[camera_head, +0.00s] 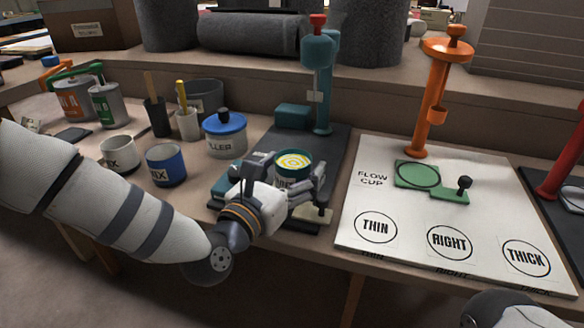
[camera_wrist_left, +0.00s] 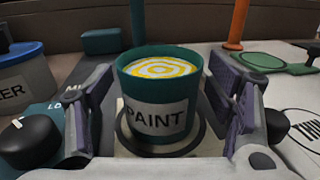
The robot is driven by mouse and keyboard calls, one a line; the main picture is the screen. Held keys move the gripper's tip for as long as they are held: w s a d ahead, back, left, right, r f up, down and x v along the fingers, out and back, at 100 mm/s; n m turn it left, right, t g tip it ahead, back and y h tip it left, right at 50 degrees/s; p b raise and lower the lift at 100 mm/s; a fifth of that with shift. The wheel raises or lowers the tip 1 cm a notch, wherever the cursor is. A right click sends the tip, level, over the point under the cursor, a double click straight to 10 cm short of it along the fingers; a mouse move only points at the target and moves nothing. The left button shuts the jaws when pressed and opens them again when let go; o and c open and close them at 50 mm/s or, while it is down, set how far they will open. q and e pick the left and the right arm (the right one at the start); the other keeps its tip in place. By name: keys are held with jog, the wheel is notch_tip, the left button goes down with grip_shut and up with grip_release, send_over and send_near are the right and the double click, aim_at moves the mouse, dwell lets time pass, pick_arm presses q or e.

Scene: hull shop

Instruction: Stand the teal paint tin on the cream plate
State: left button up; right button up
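The teal paint tin (camera_head: 291,168) stands upright at the front of the dark stand, with yellow and white rings on top. In the left wrist view the tin (camera_wrist_left: 160,95), labelled PAINT, is centred between the fingers of my left gripper (camera_wrist_left: 165,105). A narrow gap shows on each side, so the gripper looks open around it. The cream plate (camera_wrist_left: 125,143) with a dark ring shows under the tin. The tin's base appears to be inside the ring, resting on the plate. In the head view my left gripper (camera_head: 287,192) hides the tin's lower part. My right gripper is not seen.
The dark stand carries a teal column (camera_head: 322,85). A blue-lidded filler tin (camera_head: 225,136), blue cup (camera_head: 165,166) and white cup (camera_head: 118,154) stand left. A white board (camera_head: 400,225) with an orange stand (camera_head: 430,95) lies right. A dark knob (camera_wrist_left: 28,140) is close to the left finger.

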pick_arm(q)
jog(key=shift+r, duration=0.1)
jog(key=shift+s+a, duration=0.15)
jog(key=shift+s, duration=0.05)
jog(key=p+v, duration=0.2)
jog(key=v, duration=0.9)
jog(key=shift+s, duration=0.25)
jog(key=shift+a+r, duration=0.1)
jog(key=shift+r, duration=0.1)
